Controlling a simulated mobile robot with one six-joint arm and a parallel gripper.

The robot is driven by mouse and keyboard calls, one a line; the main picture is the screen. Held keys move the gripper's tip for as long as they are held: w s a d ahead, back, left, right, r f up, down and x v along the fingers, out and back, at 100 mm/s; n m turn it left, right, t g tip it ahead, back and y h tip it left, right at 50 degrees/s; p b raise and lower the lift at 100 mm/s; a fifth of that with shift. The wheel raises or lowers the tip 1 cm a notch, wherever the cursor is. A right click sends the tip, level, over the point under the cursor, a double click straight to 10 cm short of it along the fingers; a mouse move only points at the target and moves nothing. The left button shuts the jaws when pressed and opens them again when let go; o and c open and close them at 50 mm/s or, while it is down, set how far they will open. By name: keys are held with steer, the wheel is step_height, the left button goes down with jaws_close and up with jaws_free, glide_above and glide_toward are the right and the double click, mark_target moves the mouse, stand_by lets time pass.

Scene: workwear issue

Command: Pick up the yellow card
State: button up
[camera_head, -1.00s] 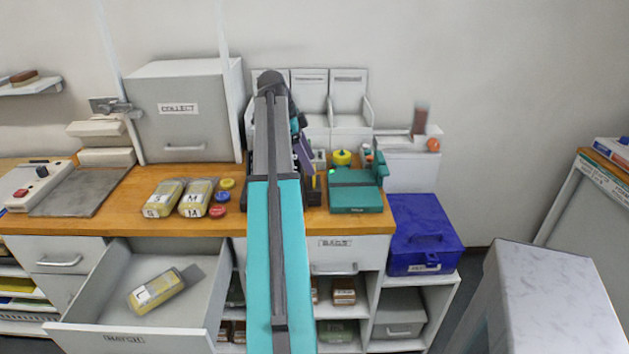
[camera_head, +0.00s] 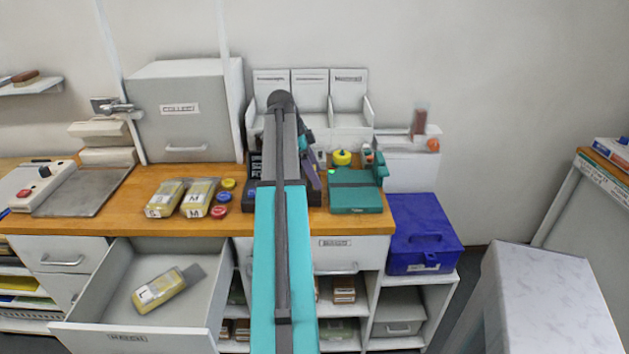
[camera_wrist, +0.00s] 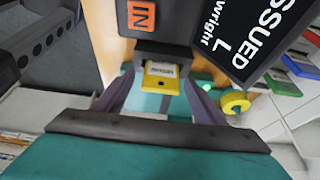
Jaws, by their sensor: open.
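The yellow card (camera_wrist: 161,82) shows in the wrist view with a pale printed label. It sticks out of a slot in a dark reader (camera_wrist: 158,22), below an orange "IN" tag. My gripper (camera_wrist: 155,92) is open, with one purple finger on each side of the card in the picture. I cannot tell whether either finger touches it. In the head view my arm covers most of the reader and hides the card. One purple finger (camera_head: 312,176) shows there beside the arm.
A dark display reading "ISSUED L" (camera_wrist: 255,35) stands close by the reader. A teal device (camera_head: 355,195) is to the right on the wooden counter (camera_head: 110,205). Yellow packs (camera_head: 166,198) and coloured discs lie left. An open drawer (camera_head: 130,255) holds another pack (camera_head: 158,290).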

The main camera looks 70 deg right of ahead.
stand_by(0.4)
steer(key=c, duration=1.1)
steer(key=shift+r, duration=0.2)
steer(key=shift+r+b, duration=0.65)
steer(key=shift+r, duration=0.95)
steer(key=shift+a, duration=0.9)
steer(key=shift+s+a+r+b, duration=0.15)
steer(key=shift+a+r+b, duration=0.1)
steer(key=shift+a, duration=2.1)
steer(key=shift+s+a+r+b, duration=0.2)
steer(key=shift+a+r+b, duration=0.05)
steer(key=shift+a, duration=2.15)
steer(key=shift+s+a+r+b, duration=0.15)
steer(key=shift+a+r+b, duration=0.1)
steer(key=shift+a, duration=2.1)
steer(key=shift+w, duration=0.15)
